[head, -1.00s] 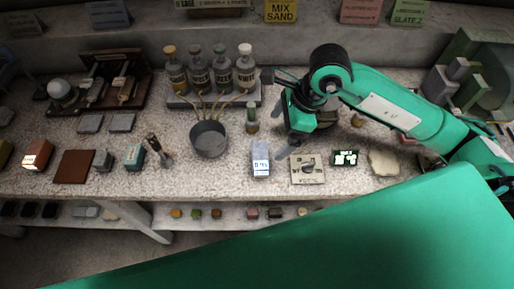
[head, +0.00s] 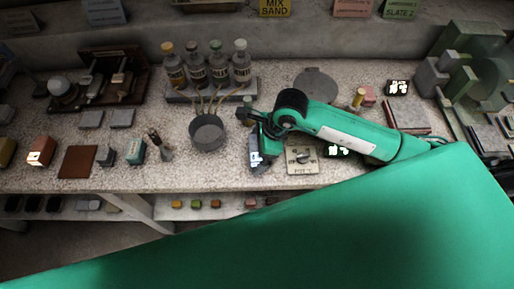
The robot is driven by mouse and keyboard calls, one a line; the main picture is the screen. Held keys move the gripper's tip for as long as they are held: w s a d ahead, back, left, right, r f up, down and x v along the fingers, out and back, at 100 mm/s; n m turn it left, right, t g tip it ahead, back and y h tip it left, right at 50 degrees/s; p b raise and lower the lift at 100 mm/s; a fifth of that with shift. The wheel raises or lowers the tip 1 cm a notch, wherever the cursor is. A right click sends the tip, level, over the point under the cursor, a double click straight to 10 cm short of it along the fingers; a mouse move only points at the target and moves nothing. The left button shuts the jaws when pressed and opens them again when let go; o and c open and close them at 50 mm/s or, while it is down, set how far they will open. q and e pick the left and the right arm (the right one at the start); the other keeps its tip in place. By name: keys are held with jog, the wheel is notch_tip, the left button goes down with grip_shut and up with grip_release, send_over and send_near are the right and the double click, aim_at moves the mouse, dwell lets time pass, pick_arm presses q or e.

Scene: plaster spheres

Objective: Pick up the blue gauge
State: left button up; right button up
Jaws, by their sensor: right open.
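The blue gauge (head: 254,157) is a small pale-blue block with a light display face. It stands near the front of the speckled bench, right of the grey pan and left of a square plate with a dial. My right gripper (head: 260,165) is down at the gauge and hides its right side and part of its top. Its jaws are open; whether they touch the gauge cannot be told. My left gripper is not in view.
The square dial plate (head: 302,160) lies close on the right of the gripper. The grey pan (head: 207,132) with sticks is to the left, and several bottles (head: 217,64) stand on a rack behind. A small teal box (head: 136,151) is further left.

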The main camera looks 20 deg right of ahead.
jog(key=shift+c, duration=0.2)
jog(key=c, duration=1)
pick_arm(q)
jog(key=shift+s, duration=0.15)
pick_arm(e)
jog(key=shift+r, duration=0.1)
pick_arm(q)
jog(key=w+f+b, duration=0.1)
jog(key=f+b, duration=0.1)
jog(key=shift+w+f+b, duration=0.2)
jog(key=shift+b, duration=0.2)
pick_arm(e)
notch_tip(320, 180, up, 20)
jog(key=shift+f, duration=0.1)
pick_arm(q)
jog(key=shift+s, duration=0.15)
